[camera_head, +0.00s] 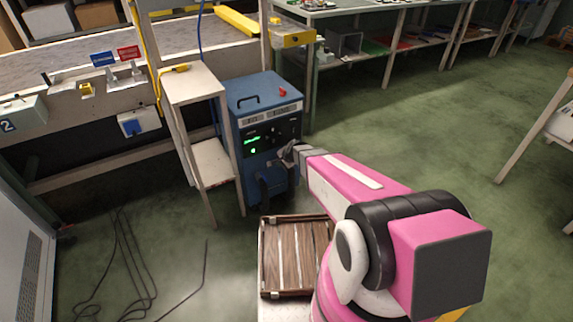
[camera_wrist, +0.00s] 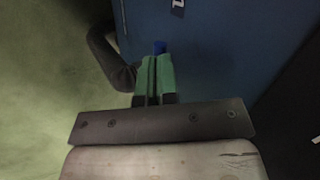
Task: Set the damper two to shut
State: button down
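A blue cabinet (camera_head: 255,108) with a lit green display stands beside the conveyor. My gripper (camera_head: 290,152) is at its front in the head view, small and partly hidden by my arm. In the wrist view my gripper's green fingers (camera_wrist: 154,72) are close together and point at the blue cabinet face (camera_wrist: 215,50). A small blue piece (camera_wrist: 159,47) shows just past the fingertips; I cannot tell whether it is held between them. No marking that names damper two is readable on the cabinet.
A dark hose (camera_wrist: 112,62) bends at the cabinet's front, left of my fingers. A wooden crate (camera_head: 264,258) is below my arm. A narrow wooden stand (camera_head: 195,84) is left of the cabinet. Cables (camera_head: 125,262) lie on the floor. A box marked 2 (camera_head: 22,114) is on the conveyor's side.

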jog(key=shift+w+f, duration=0.1)
jog(key=shift+w, duration=0.05)
jog(key=shift+s+d, duration=0.4)
jog(key=shift+d, duration=0.35)
jog(key=s+a+v, duration=0.1)
jog(key=a+v, duration=0.1)
jog(key=v, duration=1.2)
jog(key=s+d+r+n+g+h, duration=0.2)
jog(key=s+d+r+n, duration=0.2)
jog(key=s, duration=0.3)
jog(key=s+d+r+n+g+h, duration=0.2)
jog(key=s+d+r+n+g, duration=0.1)
jog(key=s+d+r+n, duration=0.1)
jog(key=s+d+n, duration=0.1)
jog(key=s+d, duration=0.1)
jog(key=shift+s+n+h, duration=0.3)
jog(key=shift+s, duration=0.1)
